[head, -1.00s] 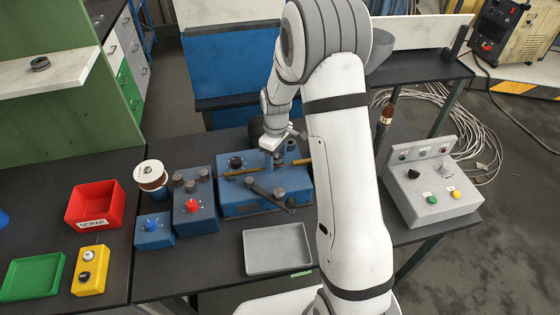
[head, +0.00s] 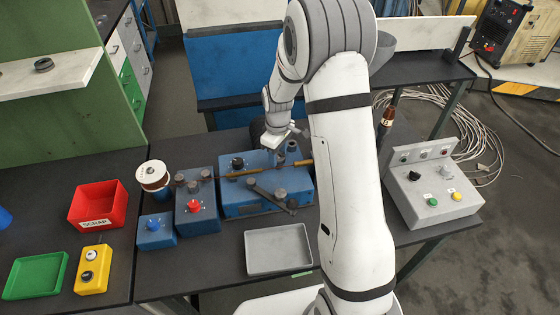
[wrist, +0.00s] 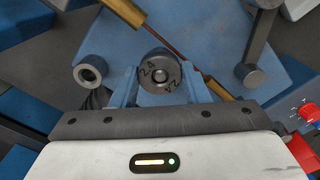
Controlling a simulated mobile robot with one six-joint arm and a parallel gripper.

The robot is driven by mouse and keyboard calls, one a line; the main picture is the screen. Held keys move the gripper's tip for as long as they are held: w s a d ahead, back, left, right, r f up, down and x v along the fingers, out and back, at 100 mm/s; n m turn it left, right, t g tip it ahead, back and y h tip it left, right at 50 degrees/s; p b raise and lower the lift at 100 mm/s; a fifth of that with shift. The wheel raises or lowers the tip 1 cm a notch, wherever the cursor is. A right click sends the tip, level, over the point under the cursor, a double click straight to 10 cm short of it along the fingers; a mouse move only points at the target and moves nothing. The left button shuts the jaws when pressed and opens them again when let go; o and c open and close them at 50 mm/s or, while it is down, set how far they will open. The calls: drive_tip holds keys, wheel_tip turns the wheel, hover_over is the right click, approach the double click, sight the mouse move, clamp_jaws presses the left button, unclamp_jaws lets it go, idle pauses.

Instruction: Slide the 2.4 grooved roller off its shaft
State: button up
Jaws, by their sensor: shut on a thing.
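The 2.4 grooved roller (wrist: 160,70) is a grey metal disc with its number marked on the face, seen end-on in the wrist view. My gripper (wrist: 159,82) is shut on it, with one blue finger on each side. A pale round centre shows in the roller's bore. I cannot tell whether the shaft is still inside it. In the head view my gripper (head: 280,148) is over the back of the blue winding machine (head: 238,203). The roller and fingertips are too small there to make out clearly.
A second round post (wrist: 90,73) stands left of my fingers. A dark crank arm (head: 268,197) is at the machine's front. A grey tray (head: 250,267) stands empty in front.

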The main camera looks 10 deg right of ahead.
drive_tip(key=shift+r+p, duration=1.3)
drive_tip(key=shift+r, duration=1.25)
